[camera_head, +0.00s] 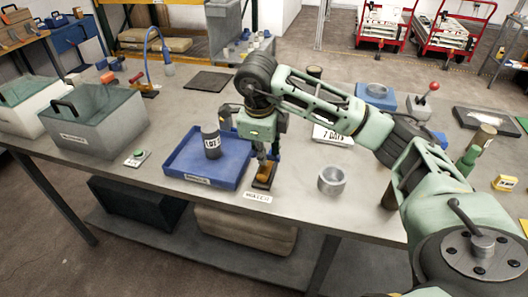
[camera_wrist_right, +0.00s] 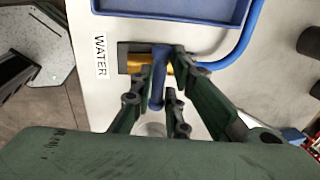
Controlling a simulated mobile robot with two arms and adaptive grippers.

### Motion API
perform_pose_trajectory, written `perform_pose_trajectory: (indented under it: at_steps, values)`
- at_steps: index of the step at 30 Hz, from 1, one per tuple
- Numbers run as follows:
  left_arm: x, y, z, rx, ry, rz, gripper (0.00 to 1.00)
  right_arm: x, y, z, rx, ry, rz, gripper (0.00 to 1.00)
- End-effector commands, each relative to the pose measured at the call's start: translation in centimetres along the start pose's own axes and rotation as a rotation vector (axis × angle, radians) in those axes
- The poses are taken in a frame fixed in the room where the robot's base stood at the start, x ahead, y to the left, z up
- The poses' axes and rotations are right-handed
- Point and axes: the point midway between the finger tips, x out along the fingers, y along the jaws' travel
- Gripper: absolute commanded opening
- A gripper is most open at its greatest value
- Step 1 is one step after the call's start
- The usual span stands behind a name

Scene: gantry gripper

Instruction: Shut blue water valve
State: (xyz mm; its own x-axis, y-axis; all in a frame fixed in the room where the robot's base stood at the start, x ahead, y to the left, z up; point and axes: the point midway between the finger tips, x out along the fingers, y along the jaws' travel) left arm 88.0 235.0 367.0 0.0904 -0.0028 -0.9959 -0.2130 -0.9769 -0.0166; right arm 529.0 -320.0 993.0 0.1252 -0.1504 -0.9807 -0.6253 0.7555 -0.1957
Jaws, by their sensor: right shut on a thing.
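The blue water valve has a blue lever handle (camera_wrist_right: 157,80) above a brass body (camera_wrist_right: 134,62) on a dark base, beside a "WATER" label (camera_wrist_right: 100,56). In the head view its brass part and dark base (camera_head: 263,181) show at the table's front edge, right of the blue tray. My right gripper (camera_head: 263,152) reaches down over it. In the right wrist view my right gripper (camera_wrist_right: 160,90) is shut on the blue handle, one finger on each side. The handle lies across the brass body there. The fingers hide part of the valve. My left gripper is not in view.
A blue tray (camera_head: 180,168) holding a dark "LOT" cylinder (camera_head: 211,141) stands close to the left. A blue hose (camera_wrist_right: 240,42) curves from the valve around the tray corner. A metal ring (camera_head: 331,180) stands to the right. Grey lidded bins (camera_head: 95,120) stand at the left.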

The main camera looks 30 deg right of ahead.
Motion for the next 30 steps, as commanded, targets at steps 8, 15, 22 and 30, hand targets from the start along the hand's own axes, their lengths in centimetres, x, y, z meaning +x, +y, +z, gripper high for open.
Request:
perform_pose_trajectory:
  at_steps: [8,15,22,30]
  values:
    - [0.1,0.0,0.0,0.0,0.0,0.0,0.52,0.4,0.5,-0.1,-0.002,0.008,0.011,0.16]
    - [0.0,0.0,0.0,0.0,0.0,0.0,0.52,0.2,0.3,0.0,-0.002,0.005,0.007,0.3]
    - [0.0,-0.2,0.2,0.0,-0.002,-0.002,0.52,0.0,0.1,0.0,-0.001,0.002,0.004,0.3]
    - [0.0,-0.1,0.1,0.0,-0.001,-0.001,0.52,-3.7,0.1,0.1,-0.002,-0.003,0.0,0.3]
